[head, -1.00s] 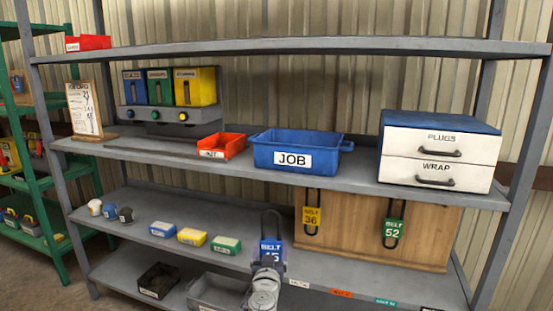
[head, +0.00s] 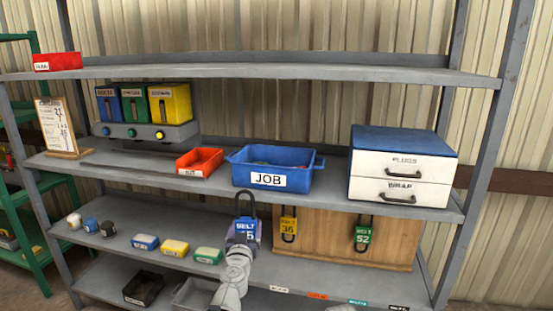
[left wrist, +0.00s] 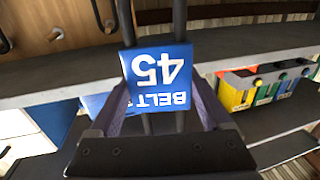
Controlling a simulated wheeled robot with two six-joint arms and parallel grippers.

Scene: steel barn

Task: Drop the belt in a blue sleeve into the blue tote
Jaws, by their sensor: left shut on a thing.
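The belt in a blue sleeve (head: 246,229), marked BELT 45, is a black loop standing up out of its sleeve. My left gripper (head: 242,240) is shut on it and holds it in front of the shelf, below the blue tote. The sleeve and black loop also fill the middle of the left wrist view (left wrist: 158,78), with the label upside down. The blue tote (head: 272,179), labelled JOB, stands on the middle shelf, above and to the right of the belt. Something low shows inside it. My right gripper is not in view.
Yellow BELT 36 (head: 288,226) and green BELT 52 (head: 362,238) hang on the wooden board (head: 330,250). A red bin (head: 200,162) stands left of the tote, and a white drawer unit (head: 402,175) stands right. The upper shelf (head: 300,70) runs above the tote.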

